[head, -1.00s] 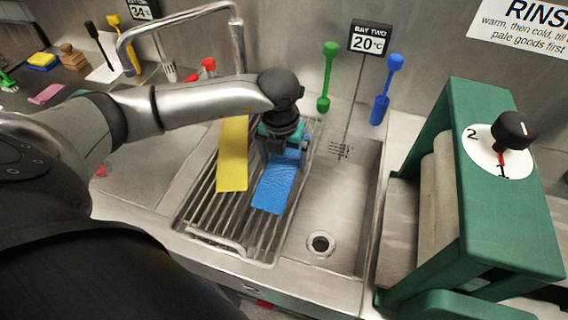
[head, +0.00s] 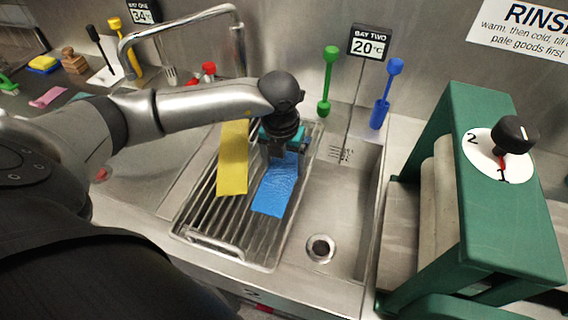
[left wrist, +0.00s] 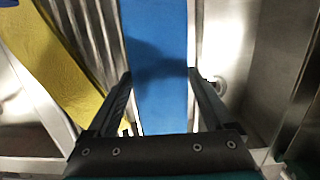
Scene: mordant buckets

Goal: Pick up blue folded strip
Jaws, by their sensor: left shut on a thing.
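The blue folded strip (head: 275,190) lies over the ribs of the draining rack on the left side of the sink, its lower end toward me. My left gripper (head: 284,154) comes down on the strip's far end and is shut on it. In the left wrist view, the blue strip (left wrist: 158,50) fills the space between the two dark fingers (left wrist: 160,74). Whether the strip is clear of the rack is hard to tell. My right gripper is out of view.
A yellow strip (head: 232,170) lies beside the blue one on the rack (head: 213,236). The empty sink basin (head: 340,205) is to the right, then a green roller press (head: 510,215). A curved faucet (head: 180,22) stands behind my left arm.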

